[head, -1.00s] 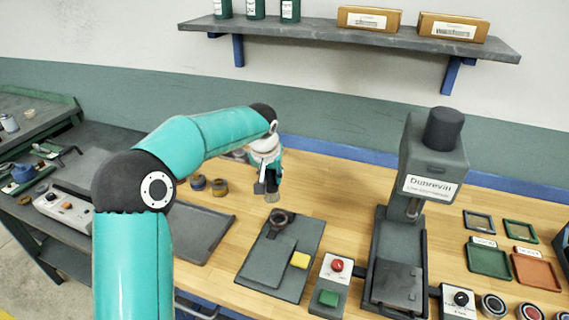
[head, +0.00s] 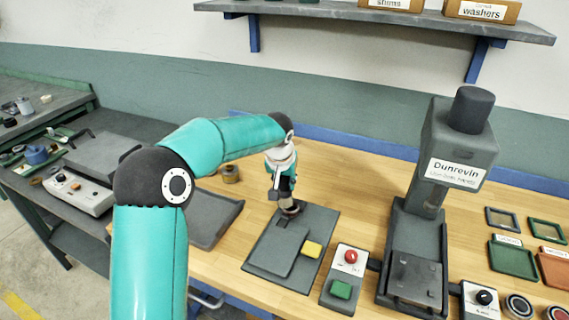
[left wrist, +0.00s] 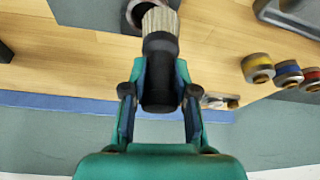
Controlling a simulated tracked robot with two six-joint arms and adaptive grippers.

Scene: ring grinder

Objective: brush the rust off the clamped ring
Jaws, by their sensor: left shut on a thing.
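My left gripper (head: 279,189) is shut on a brush, pointing down over the far end of the grey clamp plate (head: 262,262). In the left wrist view the gripper (left wrist: 160,92) holds the brush's black handle (left wrist: 159,75), and the tan bristles (left wrist: 161,20) stick out beyond it. The dark ring (head: 291,211) sits at the clamp's far end, partly hidden by the brush. In the left wrist view the ring (left wrist: 133,14) is cut by the top edge, with the bristles overlapping its side. I cannot tell whether they touch. My right gripper is out of view.
A red-and-green button box (head: 345,275) and a grey press (head: 428,225) stand to the right. A grey tray (head: 213,222) lies to the left. Small rings (head: 231,174) stand behind it.

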